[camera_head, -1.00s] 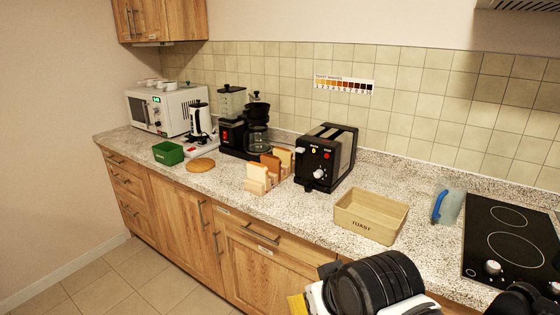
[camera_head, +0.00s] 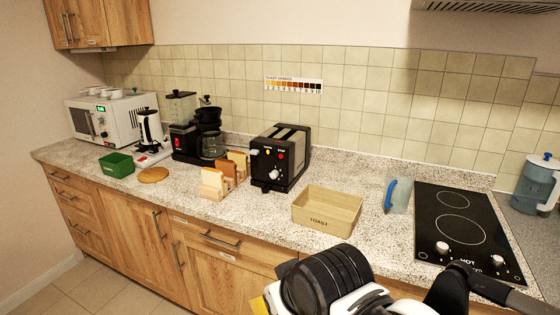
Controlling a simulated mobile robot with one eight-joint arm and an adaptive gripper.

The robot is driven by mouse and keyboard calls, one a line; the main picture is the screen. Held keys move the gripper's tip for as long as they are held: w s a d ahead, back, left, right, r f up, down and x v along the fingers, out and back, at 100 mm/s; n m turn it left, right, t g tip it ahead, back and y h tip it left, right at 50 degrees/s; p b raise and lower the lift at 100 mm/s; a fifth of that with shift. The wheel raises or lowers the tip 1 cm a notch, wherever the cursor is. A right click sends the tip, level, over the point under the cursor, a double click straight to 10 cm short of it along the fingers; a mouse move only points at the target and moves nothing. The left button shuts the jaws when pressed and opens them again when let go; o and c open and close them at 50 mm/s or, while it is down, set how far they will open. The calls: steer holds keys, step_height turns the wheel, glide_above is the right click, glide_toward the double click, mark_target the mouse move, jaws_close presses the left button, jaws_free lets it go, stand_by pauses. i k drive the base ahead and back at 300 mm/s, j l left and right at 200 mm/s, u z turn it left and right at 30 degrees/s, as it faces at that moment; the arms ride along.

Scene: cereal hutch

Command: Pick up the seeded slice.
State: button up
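Several bread slices stand in a wooden rack on the counter, left of the toaster. A pale slice (camera_head: 212,183) is at the front, a brown slice (camera_head: 226,171) behind it, and another pale slice (camera_head: 238,160) at the back. Seeds are too small to make out; the brown slice differs most in colour. My arm shows at the bottom centre, with a yellow part of my gripper (camera_head: 259,305) at its left end. My gripper is well in front of and below the rack, apart from the slices. Its fingertips are hidden by my arm or cut off by the frame.
A black toaster (camera_head: 279,158) stands right of the rack. A wooden box marked TOAST (camera_head: 327,210) is near the front edge. A coffee maker (camera_head: 209,132) stands behind the rack.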

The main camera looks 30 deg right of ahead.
mark_target(240, 159)
steer(key=i+j+z, duration=0.45)
steer(key=i+z, duration=0.2)
steer(key=i+j+z, duration=0.45)
steer(key=j+z, duration=0.2)
steer(key=i+j+z, duration=0.15)
steer(key=j+z, duration=0.15)
steer(key=j, duration=0.15)
steer(key=i+j+z, duration=0.1)
steer(key=j+z, duration=0.55)
steer(key=j, duration=0.3)
steer(key=j+z, duration=0.35)
steer(key=j, duration=0.15)
steer(key=i, duration=0.05)
